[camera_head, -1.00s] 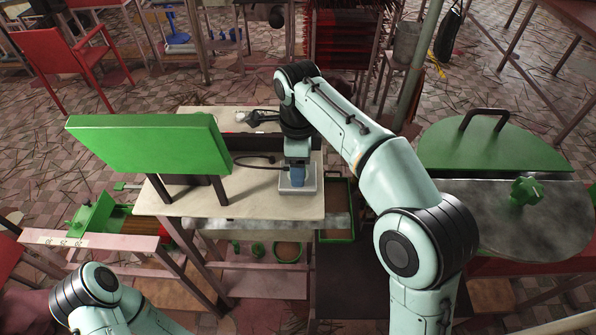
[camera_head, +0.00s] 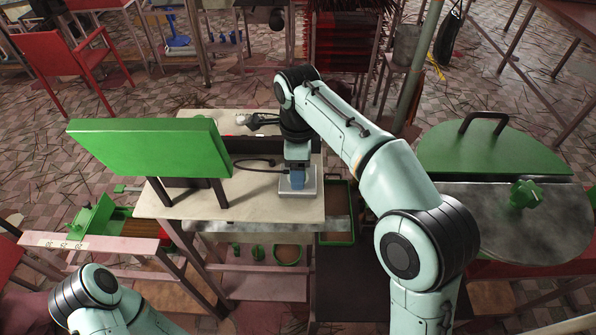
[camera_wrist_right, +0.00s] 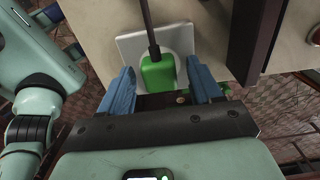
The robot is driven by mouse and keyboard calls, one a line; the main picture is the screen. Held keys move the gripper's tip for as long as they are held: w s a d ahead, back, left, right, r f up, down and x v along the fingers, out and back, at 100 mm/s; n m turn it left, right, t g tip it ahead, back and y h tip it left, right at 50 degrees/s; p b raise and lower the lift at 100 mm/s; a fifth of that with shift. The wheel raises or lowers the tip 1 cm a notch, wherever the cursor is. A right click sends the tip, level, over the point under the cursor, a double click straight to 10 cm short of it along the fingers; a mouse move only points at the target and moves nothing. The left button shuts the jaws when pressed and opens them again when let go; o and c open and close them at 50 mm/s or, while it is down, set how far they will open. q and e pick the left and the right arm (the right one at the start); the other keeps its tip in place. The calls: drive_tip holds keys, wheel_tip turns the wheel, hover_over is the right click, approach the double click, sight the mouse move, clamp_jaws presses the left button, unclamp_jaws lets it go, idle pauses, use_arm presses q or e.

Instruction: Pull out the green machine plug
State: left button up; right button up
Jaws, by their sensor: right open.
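The green plug (camera_wrist_right: 158,72) sits in a white socket plate (camera_wrist_right: 183,42) in the right wrist view, with a black cable leaving it. The socket plate (camera_head: 311,184) lies on the pale tabletop in the head view. My right gripper (camera_head: 298,180) points down over it and hides the plug there. In the right wrist view its blue fingers (camera_wrist_right: 159,82) are open, one on each side of the plug, with gaps showing beside it. My left arm shows at the bottom left of the head view, but its gripper is out of view.
A green panel (camera_head: 150,146) on dark legs stands on the left of the tabletop (camera_head: 245,203). A black cable (camera_head: 255,162) runs across the tabletop left of the socket. A round metal-topped machine (camera_head: 480,220) with a green lid stands at the right.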

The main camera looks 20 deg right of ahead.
use_arm(q)
drive_tip(key=shift+w+r, duration=0.15)
drive_tip(key=shift+r, duration=0.05)
idle(0.3)
use_arm(e)
clamp_jaws()
drive_tip(key=shift+r, duration=0.15)
drive_tip(key=shift+r+p, duration=1.15)
drive_tip(key=shift+r, duration=0.5)
use_arm(q)
drive_tip(key=w+r+p, duration=0.1)
drive_tip(key=w+r, duration=0.3)
drive_tip(key=shift+w+r+t, duration=0.25)
drive_tip(key=shift+w+t, duration=0.05)
drive_tip(key=shift+w, duration=0.05)
use_arm(e)
drive_tip(key=shift+r, duration=1.25)
use_arm(q)
drive_tip(key=shift+s, duration=0.1)
